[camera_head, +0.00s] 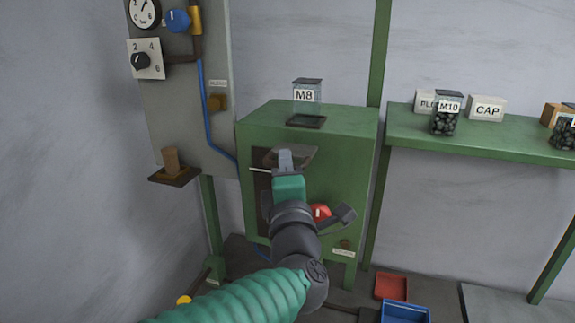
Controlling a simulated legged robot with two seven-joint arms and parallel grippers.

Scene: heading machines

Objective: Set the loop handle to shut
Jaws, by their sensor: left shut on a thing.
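The green machine cabinet (357,165) stands ahead of me, with a dark opening in its front. My left gripper (285,160) reaches to this opening and is shut. A thin pale bar (260,170) shows just left of the fingertips; it looks like part of the loop handle. The gripper and wrist hide most of it, so I cannot tell how far the handle is turned. My right gripper is not in view.
A red knob (320,211) sits on the cabinet front, close to my wrist. An M8 jar (307,96) stands on top. A grey panel (182,112) with dials is at left. A green shelf (480,135) with jars and boxes is at right. Red (391,286) and blue (405,313) trays lie low at right.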

